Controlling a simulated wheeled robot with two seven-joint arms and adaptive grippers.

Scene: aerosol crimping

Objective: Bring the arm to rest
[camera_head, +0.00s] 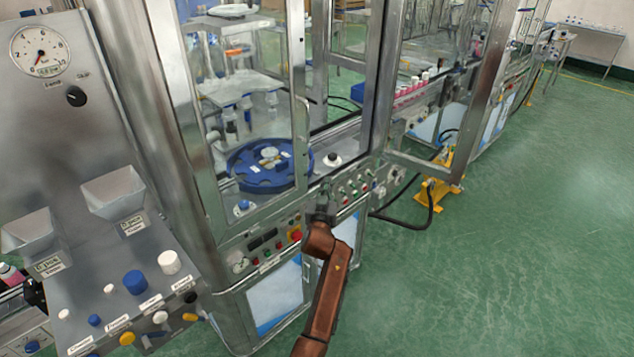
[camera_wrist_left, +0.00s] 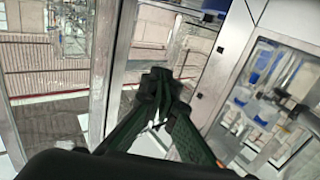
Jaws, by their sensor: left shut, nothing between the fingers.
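My left arm reaches up from the bottom of the head view. Its left gripper (camera_head: 324,194) is small and dark there, in front of the machine's control panel (camera_head: 345,195) by the metal-framed glass enclosure. In the left wrist view the dark fingers of the left gripper (camera_wrist_left: 158,78) come together at their tips, with nothing between them. Glass panes and a metal post (camera_wrist_left: 108,75) lie beyond the fingers. I cannot tell whether the gripper touches the panel. My right gripper is in neither view.
A blue rotary table (camera_head: 245,180) sits inside the enclosure. An opened glass door (camera_head: 450,100) stands to the right. At the left is a console (camera_head: 95,270) with knobs and two hoppers. A yellow foot stand (camera_head: 437,193) and black hose lie on the floor; green floor at right is clear.

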